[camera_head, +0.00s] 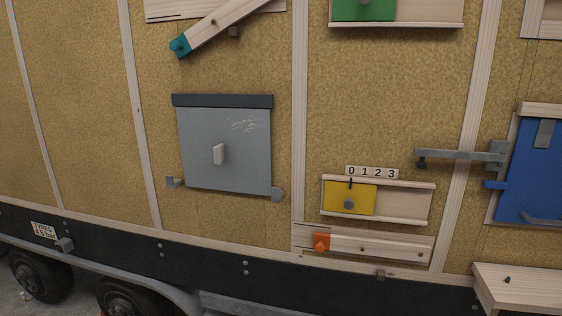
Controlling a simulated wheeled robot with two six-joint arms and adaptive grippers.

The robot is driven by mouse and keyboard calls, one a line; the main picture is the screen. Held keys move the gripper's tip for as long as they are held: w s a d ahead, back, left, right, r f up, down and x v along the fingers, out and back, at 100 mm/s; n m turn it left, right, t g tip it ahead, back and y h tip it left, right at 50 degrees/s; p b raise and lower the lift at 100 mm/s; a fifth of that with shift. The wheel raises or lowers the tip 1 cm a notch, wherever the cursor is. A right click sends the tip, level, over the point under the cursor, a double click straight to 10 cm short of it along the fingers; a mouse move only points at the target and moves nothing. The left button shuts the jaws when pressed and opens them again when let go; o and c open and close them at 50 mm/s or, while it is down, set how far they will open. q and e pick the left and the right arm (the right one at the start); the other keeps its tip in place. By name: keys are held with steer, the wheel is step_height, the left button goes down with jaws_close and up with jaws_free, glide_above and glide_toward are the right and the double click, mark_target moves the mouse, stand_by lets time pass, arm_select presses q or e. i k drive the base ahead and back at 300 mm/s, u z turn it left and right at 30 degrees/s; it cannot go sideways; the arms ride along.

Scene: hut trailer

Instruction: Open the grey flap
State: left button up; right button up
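The grey flap (226,152) is a flat panel on the trailer wall, left of the picture's middle. A dark strip (222,101) runs along its top edge. The panel lies close to the wall. Neither of my grippers shows in the head view.
A yellow sliding panel (343,198) with numbers above it, and an orange-ended wooden bar (382,246), are right of the flap. A grey latch arm (460,155) and blue door (535,165) stand further right. A wooden ledge (520,287) juts out at lower right.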

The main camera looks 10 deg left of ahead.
mark_target(226, 149)
steer(key=z, duration=0.9)
steer(key=i, duration=1.2)
steer(key=u, duration=0.5)
